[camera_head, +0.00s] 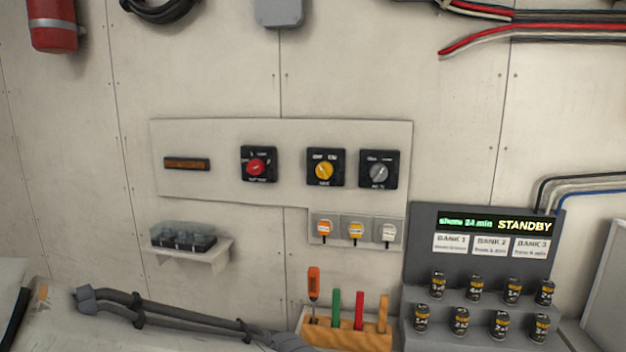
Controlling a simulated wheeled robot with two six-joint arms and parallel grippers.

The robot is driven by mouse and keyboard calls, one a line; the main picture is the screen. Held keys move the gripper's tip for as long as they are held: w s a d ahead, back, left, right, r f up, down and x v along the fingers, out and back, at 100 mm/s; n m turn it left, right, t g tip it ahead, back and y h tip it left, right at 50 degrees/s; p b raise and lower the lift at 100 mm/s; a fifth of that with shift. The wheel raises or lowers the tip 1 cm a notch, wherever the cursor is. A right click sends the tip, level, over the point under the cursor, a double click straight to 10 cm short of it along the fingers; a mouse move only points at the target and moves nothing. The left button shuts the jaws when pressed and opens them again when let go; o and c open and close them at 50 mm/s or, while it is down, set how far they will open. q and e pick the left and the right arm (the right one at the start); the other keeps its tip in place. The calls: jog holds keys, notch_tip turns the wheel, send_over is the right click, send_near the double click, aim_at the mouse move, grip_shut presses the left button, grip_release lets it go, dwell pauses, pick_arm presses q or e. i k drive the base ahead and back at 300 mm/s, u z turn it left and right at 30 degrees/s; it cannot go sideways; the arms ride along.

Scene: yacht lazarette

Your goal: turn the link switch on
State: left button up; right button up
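A pale switch panel (220,190) on the wall bears three rotary switches on black square plates. The left switch has a red knob (255,167), the middle one a yellow knob (323,171), and the right one a grey knob (379,173). Their labels are too small to read surely, so I cannot tell which is the link switch or how each is set. Neither of my grippers shows in the head view.
Orange, yellow and white tags hang on a key plate (342,230). A display (485,224) reads STANDBY above a rack of several small cylinders. A wooden tool holder (345,335), a small shelf (205,251) and a grey hose bundle (180,312) are lower. Wall space before the panel is clear.

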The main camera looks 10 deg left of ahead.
aim_at(323, 170)
jog(key=k, duration=1)
jog(key=u, duration=0.65)
jog(key=i, duration=1.45)
jog(key=z, duration=0.3)
